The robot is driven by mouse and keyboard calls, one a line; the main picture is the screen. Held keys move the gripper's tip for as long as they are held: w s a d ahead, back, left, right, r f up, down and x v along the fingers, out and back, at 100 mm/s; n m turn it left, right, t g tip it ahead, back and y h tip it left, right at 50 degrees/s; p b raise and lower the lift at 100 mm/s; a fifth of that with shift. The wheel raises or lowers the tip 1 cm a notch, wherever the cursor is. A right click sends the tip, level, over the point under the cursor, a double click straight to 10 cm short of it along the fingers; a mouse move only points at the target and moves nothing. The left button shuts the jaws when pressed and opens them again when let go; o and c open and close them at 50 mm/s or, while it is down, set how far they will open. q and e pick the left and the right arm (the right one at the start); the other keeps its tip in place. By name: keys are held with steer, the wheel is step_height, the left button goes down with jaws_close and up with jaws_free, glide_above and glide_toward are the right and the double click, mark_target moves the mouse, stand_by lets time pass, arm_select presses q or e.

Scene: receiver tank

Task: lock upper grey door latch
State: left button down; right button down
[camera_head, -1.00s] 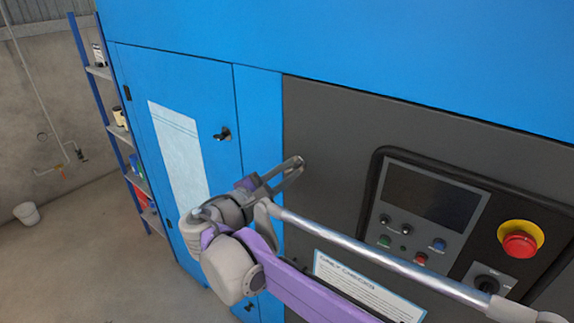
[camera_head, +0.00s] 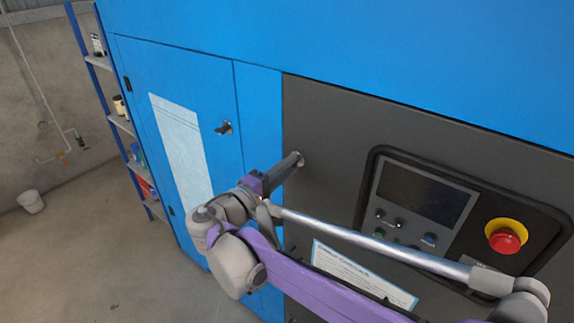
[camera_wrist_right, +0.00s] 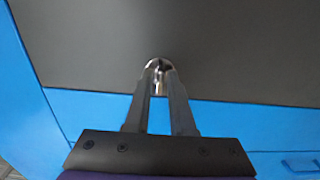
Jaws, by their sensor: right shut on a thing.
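The grey door (camera_head: 330,115) is the dark panel on the front of the blue cabinet. Its upper latch is a small round metal piece near the door's upper left edge. It shows between my fingertips in the right wrist view (camera_wrist_right: 158,76). My right gripper (camera_head: 297,160) is shut on this latch, with both fingertips against its sides; it also shows in the right wrist view (camera_wrist_right: 159,88). The fingers hide part of the latch, so I cannot tell its turn. My left gripper is not in view.
A blue side door with a black handle (camera_head: 224,128) is left of the grey door. A control panel with a screen (camera_head: 425,195) and a red emergency button (camera_head: 503,240) is at the right.

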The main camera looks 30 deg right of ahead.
stand_by(0.5)
steer(key=c, duration=0.9)
jaws_free()
steer(key=shift+c, duration=0.2)
steer(key=b+v, duration=0.1)
steer(key=v, duration=0.9)
steer(key=shift+s+a, duration=0.2)
steer(key=shift+a, duration=0.15)
